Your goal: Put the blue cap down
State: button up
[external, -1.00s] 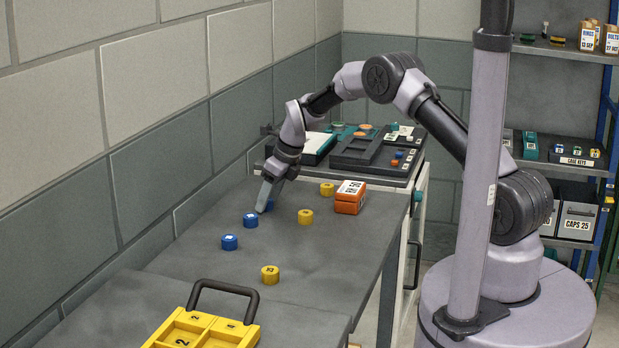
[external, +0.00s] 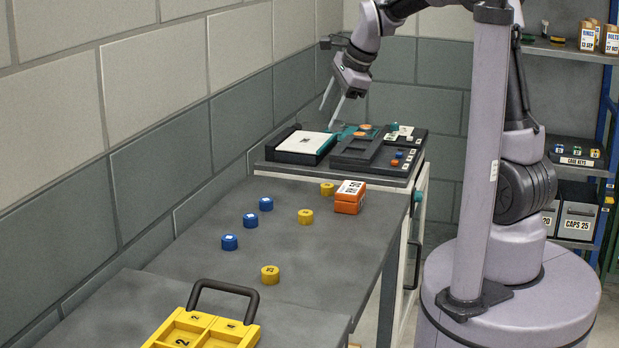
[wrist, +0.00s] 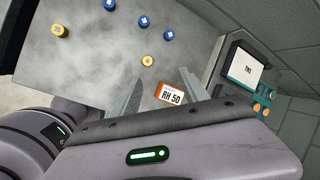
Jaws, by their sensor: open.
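Three blue caps stand apart in a slanting row on the grey table (external: 330,270): a far one (external: 266,204), a middle one (external: 250,220) and a near one (external: 229,242). The wrist view also shows the three blue caps, the rightmost one (wrist: 168,35) nearest the fingers. My gripper (external: 331,114) is open and empty, raised over the back bench, well clear of the caps. Its two spread fingers (wrist: 158,88) show in the wrist view with nothing held between them.
Yellow caps (external: 306,216) and an orange box (external: 350,197) share the table. A yellow divided tray (external: 205,330) with a dark handle is in front. The back bench carries dark trays (external: 357,152) and a white-topped box (external: 305,142). A wall runs along the left.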

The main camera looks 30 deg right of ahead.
jog(key=s+d+r+n+t, duration=0.15)
jog(key=s+n, duration=0.25)
jog(key=s, duration=0.4)
jog(key=s+d+r+n+g, duration=0.1)
jog(key=s+d+r+n, duration=0.2)
jog(key=s+n, duration=0.35)
jog(key=s+f+n, duration=0.2)
jog(key=s, duration=0.3)
jog(key=s+d+f+n, duration=0.1)
jog(key=s+f+n, duration=0.1)
jog(key=s, duration=0.4)
jog(key=shift+s+d+t+h+b, duration=0.15)
jog(key=shift+d+t+h+b, duration=0.15)
jog(key=shift+t+b, duration=0.15)
